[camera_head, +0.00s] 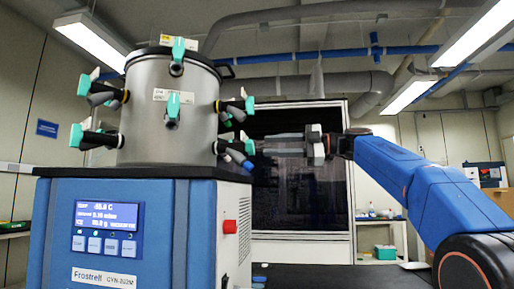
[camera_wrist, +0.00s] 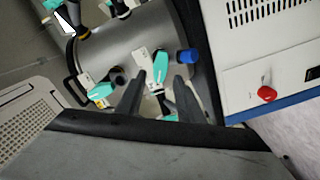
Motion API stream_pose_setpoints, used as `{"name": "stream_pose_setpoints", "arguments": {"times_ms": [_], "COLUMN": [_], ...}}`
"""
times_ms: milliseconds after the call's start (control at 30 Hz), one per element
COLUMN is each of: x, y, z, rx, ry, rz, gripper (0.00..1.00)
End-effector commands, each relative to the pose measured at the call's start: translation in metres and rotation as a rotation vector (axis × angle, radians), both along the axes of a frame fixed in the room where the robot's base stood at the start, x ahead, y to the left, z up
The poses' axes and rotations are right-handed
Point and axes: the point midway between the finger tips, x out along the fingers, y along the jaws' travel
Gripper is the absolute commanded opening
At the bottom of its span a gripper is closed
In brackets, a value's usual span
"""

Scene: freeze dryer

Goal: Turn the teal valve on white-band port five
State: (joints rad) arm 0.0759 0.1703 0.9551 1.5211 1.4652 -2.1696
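The steel drum (camera_head: 150,135) of the freeze dryer carries several black ports with teal valve handles and white tags. I cannot read which tag marks port five. My gripper (camera_head: 268,144) reaches in from the right, level with the lower right teal valve (camera_head: 249,146). In the wrist view my gripper (camera_wrist: 158,82) is open. Its two dark fingers point at a teal valve handle (camera_wrist: 160,67), which shows between and just beyond the tips. I cannot tell whether they touch it. A white tag sits beside that handle. Another teal piece (camera_wrist: 170,117) shows between the fingers.
A blue-capped part (camera_head: 247,165) sits just below the lower right valve, and its cap (camera_wrist: 187,56) is close to the right finger. Another teal valve (camera_head: 249,105) is above. The blue cabinet with a display (camera_head: 107,215) and a red knob (camera_head: 230,226) is below.

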Motion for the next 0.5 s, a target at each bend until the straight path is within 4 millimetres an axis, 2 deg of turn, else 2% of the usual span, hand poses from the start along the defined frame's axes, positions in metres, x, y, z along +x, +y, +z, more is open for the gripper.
{"name": "stream_pose_setpoints", "arguments": {"times_ms": [200, 500], "x": [0.006, 0.011], "y": [0.034, 0.054], "z": [0.0, -0.001], "rx": [-0.001, -0.001], "ry": [0.001, 0.001], "rz": [0.003, 0.0], "gripper": [0.34, 0.34]}}
